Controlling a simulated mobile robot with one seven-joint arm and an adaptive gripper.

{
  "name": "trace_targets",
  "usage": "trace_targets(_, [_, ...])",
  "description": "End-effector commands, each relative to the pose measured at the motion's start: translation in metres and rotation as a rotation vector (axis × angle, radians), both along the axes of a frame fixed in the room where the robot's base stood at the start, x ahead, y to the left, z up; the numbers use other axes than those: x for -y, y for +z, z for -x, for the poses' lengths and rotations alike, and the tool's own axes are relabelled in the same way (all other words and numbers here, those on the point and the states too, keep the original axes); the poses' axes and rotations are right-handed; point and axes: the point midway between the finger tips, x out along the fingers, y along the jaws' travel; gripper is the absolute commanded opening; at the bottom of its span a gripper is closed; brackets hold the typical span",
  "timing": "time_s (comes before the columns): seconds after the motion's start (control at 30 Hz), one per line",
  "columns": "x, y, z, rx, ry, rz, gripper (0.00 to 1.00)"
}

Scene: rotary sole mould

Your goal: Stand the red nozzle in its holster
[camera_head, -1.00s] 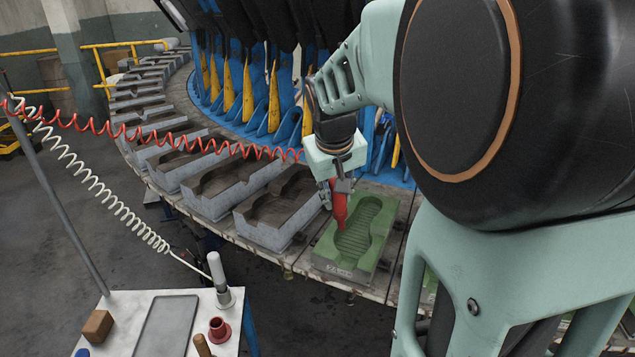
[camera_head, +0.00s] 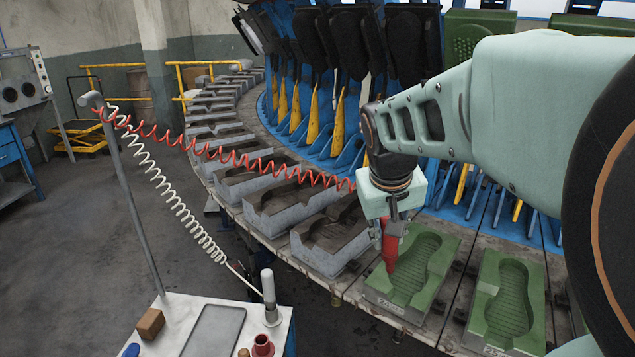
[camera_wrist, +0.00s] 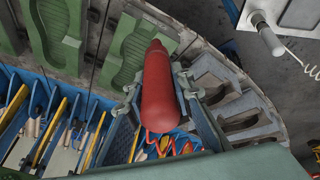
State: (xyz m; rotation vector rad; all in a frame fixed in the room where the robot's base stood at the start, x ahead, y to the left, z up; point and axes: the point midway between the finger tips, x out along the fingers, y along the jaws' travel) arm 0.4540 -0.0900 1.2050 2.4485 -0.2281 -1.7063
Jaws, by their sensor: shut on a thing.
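My gripper (camera_head: 389,232) is shut on the red nozzle (camera_head: 389,252), which hangs tip down over the left side of a green sole mould (camera_head: 446,258). I cannot tell whether the tip touches the mould. In the wrist view the red nozzle (camera_wrist: 158,95) lies between the two fingers of my gripper (camera_wrist: 155,106). A red coiled hose (camera_head: 240,160) runs from a grey post to the gripper. The red cup-shaped holster (camera_head: 263,347) stands on the white cart at the bottom, left of my gripper and well apart from the nozzle.
The white cart top (camera_head: 178,312) also bears a white nozzle (camera_head: 268,290) standing upright, a grey tray (camera_head: 214,332) and a brown block (camera_head: 150,323). The grey post (camera_head: 130,195) rises at its left. Grey moulds (camera_head: 290,208) line the rotary table. Blue-and-yellow machinery stands behind.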

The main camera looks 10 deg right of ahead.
Motion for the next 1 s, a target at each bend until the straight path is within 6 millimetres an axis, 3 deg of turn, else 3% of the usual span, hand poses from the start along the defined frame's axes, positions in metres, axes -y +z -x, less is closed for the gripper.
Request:
trace_targets(0.03, [-0.002,0.007,-0.001,0.015,0.004,0.003,0.05])
trace_targets(0.23, [0.006,0.002,-0.008,0.014,0.003,0.001,0.05])
trace_targets(0.8, [0.059,-0.026,-0.058,0.010,0.000,0.002,0.05])
trace_targets(1.0, [0.054,-0.034,-0.063,0.003,-0.001,0.002,0.05])
